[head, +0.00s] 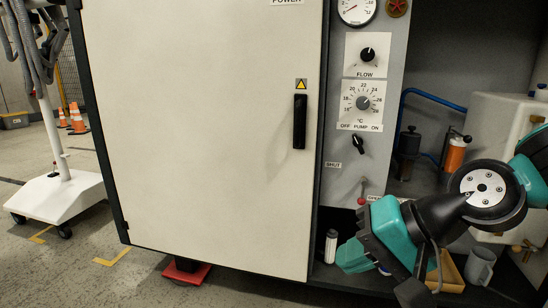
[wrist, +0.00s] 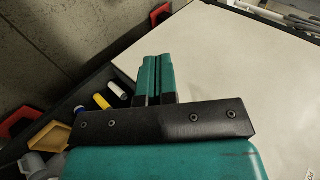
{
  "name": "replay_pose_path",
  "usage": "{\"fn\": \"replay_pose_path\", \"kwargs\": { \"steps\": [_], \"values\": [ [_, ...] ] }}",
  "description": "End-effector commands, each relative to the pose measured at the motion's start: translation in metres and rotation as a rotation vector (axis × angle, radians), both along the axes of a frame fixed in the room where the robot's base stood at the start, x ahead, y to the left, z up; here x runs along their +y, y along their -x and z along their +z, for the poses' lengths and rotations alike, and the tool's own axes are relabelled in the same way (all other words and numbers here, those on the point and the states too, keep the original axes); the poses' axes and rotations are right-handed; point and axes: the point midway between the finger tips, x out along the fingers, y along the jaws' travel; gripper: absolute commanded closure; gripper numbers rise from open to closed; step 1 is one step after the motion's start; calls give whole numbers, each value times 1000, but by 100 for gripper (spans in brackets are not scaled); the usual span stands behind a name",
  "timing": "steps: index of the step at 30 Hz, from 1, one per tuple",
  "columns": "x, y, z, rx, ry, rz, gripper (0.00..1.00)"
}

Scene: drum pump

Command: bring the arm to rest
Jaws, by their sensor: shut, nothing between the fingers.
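My gripper (head: 352,257) is at the lower right of the head view, in front of the cabinet's lower right corner and the low shelf. Its teal fingers point down and to the left. In the wrist view the two fingers (wrist: 155,72) lie side by side, shut with nothing between them. My arm comes in from the right edge of the head view and hides part of the panel's lower end and the shelf.
The white cabinet door (head: 200,130) is shut, with a black handle (head: 299,122). The control panel (head: 340,180) has dials and a lever. An orange-bodied pump (head: 455,154), a grey mug (head: 480,265) and a yellow tray (head: 447,272) stand at right. A wheeled stand (head: 60,195) is at left.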

Motion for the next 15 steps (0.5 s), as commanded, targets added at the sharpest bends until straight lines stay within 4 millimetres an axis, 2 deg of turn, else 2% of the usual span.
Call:
{"fn": "replay_pose_path", "kwargs": {
  "steps": [1,5,9,15],
  "values": [
    [0,23,21,-45,103,138,100],
    [-16,71,40,-116,330,458,100],
    [-41,116,64,-156,513,766,100],
    [-40,113,122,-144,504,752,100]
  ]
}}
